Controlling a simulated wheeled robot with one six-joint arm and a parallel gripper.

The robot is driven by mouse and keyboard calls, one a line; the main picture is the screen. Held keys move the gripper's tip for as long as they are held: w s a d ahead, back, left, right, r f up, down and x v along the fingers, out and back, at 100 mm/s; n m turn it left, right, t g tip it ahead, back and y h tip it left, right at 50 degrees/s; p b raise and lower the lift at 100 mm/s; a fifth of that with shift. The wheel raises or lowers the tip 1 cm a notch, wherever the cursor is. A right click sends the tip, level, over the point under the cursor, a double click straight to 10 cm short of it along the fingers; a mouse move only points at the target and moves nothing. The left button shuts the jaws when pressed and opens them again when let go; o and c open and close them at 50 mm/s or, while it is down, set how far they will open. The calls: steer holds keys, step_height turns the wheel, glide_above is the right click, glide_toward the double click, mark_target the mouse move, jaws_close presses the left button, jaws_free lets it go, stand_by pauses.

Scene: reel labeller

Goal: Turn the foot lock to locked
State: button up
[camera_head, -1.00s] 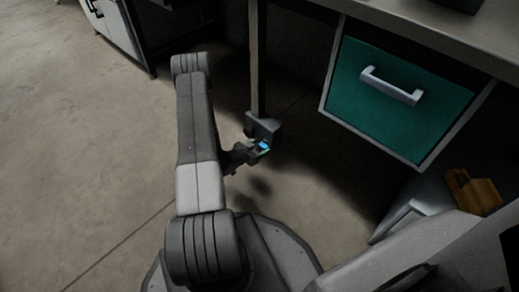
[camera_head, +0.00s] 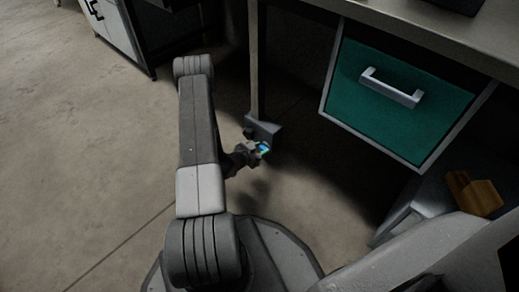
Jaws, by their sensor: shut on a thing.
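The foot lock (camera_head: 267,129) is a dark grey block at the foot of the table leg, near the floor. A small dark piece shows at its left side. My gripper (camera_head: 261,149) reaches it from the lower left and is shut at the lock's front. A small bright blue patch shows at the fingertips; I cannot tell whether it belongs to the lock or the gripper. The jaws are small and dark here, and the exact grip and the lock's setting cannot be made out.
The table leg (camera_head: 257,60) rises just behind the lock. A green drawer (camera_head: 395,105) with a pale handle hangs under the tabletop at the right. An orange-brown block (camera_head: 474,193) lies at the lower right. The floor (camera_head: 80,150) at the left is clear.

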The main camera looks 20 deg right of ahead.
steer(key=m+t, duration=0.1)
steer(key=m, duration=0.1)
steer(key=shift+s+d+f+m+t+y, duration=0.1)
steer(key=shift+s+m+t+y, duration=0.2)
steer(key=shift+t, duration=0.1)
steer(key=shift+s+d+f+m+t+h, duration=0.2)
steer(key=shift+m+t, duration=0.7)
steer(key=shift+m, duration=0.85)
steer(key=shift+s+a+f+m+t+h, duration=0.15)
steer(key=shift+f+m+t, duration=0.15)
steer(key=shift+m+t, duration=1)
steer(key=shift+s+d+f+m+t+h, duration=0.2)
steer(key=shift+m+t, duration=0.3)
steer(key=shift+m, duration=1.65)
steer(key=shift+w, duration=0.15)
steer(key=o, duration=1)
steer(key=shift+a, duration=0.1)
